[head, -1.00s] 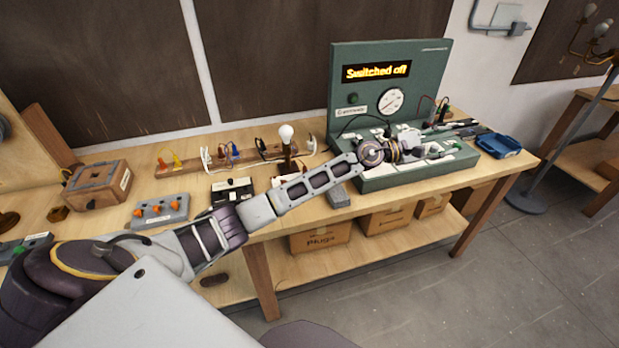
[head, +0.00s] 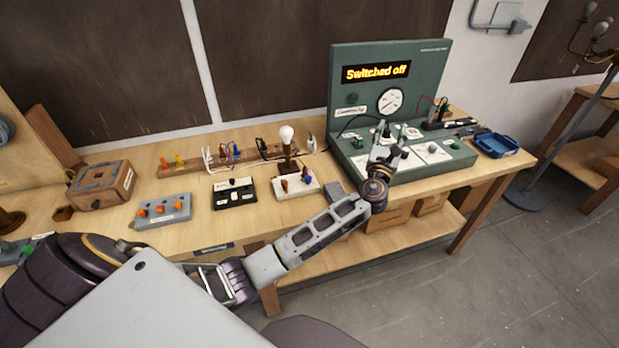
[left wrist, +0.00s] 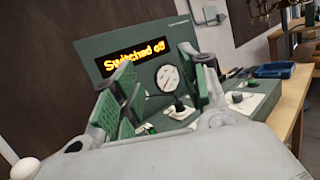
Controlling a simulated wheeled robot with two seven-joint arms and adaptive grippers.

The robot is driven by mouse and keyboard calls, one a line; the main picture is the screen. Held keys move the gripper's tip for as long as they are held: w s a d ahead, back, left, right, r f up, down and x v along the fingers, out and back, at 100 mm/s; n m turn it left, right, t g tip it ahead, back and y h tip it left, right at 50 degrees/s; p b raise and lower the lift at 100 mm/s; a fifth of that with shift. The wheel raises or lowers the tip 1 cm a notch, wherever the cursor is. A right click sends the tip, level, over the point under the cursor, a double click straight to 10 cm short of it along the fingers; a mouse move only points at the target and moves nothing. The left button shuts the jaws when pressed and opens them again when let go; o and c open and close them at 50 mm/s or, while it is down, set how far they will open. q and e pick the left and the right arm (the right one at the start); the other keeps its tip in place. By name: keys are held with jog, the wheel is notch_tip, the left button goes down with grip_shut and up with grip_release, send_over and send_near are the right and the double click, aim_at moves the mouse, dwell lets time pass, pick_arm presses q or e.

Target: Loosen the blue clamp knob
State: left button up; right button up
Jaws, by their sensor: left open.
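A small blue knob (head: 307,174) stands on a white block (head: 297,190) at the foot of the lit-white bulb stand, with an orange-brown knob (head: 284,185) beside it. My left gripper (head: 387,143) is open and empty, to the right of the blue knob and apart from it, over the front of the green test panel (head: 350,120). In the left wrist view the open fingers (left wrist: 163,88) frame the panel's gauge and white plates. The blue knob does not show in that view. My right gripper is not in view.
The panel display (head: 376,73) reads "Switched off". A black switch box (head: 234,193), a grey block with orange knobs (head: 162,210) and a wooden box (head: 100,185) stand to the left. A blue tray (head: 497,145) is at the right end. Bare bench lies along the front.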

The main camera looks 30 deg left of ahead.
pick_arm(q)
jog(key=s+a+f+n+g+y+p, duration=0.1)
jog(key=s+a+f+n+g+y, duration=0.5)
jog(key=a+f, duration=0.2)
jog(key=n+g+y+p, duration=0.1)
jog(key=n+g+y, duration=0.1)
jog(key=n+g, duration=0.35)
send_near(309, 178)
jog(key=s+d+r+m+g, duration=0.1)
jog(key=d+r+m+g, duration=0.1)
jog(key=d+r, duration=0.1)
jog(key=shift+s+d+f+n, duration=0.15)
jog(key=shift+s+f+n, duration=0.05)
jog(key=shift+s+n, duration=0.05)
jog(key=shift+t, duration=0.25)
jog(key=shift+p+x, duration=0.5)
jog(key=shift+x, duration=6.35)
jog(key=shift+d+f, duration=0.1)
jog(key=shift+f, duration=0.1)
jog(key=shift+c, duration=0.4)
grip_shut()
